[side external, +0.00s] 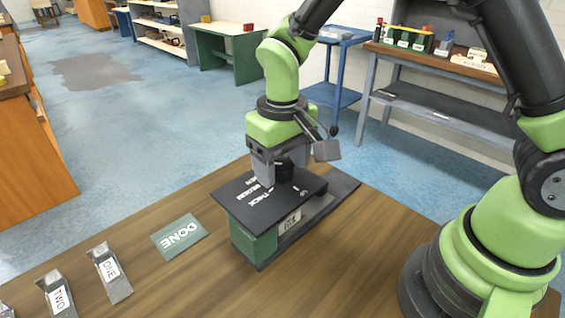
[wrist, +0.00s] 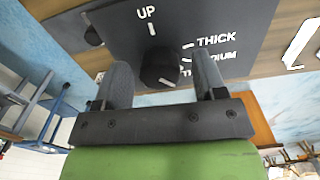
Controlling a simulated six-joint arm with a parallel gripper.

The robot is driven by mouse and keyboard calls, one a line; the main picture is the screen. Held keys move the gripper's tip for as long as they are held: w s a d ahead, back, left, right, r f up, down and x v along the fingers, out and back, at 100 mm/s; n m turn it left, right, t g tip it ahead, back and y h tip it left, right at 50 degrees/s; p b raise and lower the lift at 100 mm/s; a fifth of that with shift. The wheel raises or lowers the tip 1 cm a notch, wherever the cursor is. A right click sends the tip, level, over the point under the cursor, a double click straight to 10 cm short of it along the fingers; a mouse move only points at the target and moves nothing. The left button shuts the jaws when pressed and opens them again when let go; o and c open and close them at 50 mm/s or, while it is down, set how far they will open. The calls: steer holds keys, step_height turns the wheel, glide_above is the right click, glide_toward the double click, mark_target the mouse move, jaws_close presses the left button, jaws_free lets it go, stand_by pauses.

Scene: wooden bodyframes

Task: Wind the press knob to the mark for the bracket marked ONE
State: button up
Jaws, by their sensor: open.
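The press (side external: 255,246) is a green block with a black panel (side external: 243,207) on top. Its black knob (wrist: 158,62) stands between my open gripper's (wrist: 161,72) fingers in the wrist view, with a visible gap on each side. The knob's white line points toward the lower right, near a label partly hidden by the right finger. UP, THICK and a partly covered MEDIUM also show on the panel. In the side view my gripper (side external: 283,172) points down over the panel. The bracket marked ONE (side external: 119,289) lies at the left on the table.
The bracket marked TWO (side external: 60,299) lies left of ONE. A green DONE mat (side external: 162,241) lies between the brackets and the press. Another dark knob-like part (wrist: 93,36) shows at the panel's edge. The wooden table (side external: 180,285) is clear in front.

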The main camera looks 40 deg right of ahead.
mark_target(282, 164)
steer(key=shift+f, duration=0.25)
steer(key=shift+c, duration=0.4)
steer(key=c, duration=0.8)
steer(key=shift+m, duration=1)
steer(key=shift+c, duration=0.2)
steer(key=o, duration=0.9)
steer(key=shift+r, duration=0.1)
step_height(282, 164, up, 9)
steer(key=shift+r, duration=0.45)
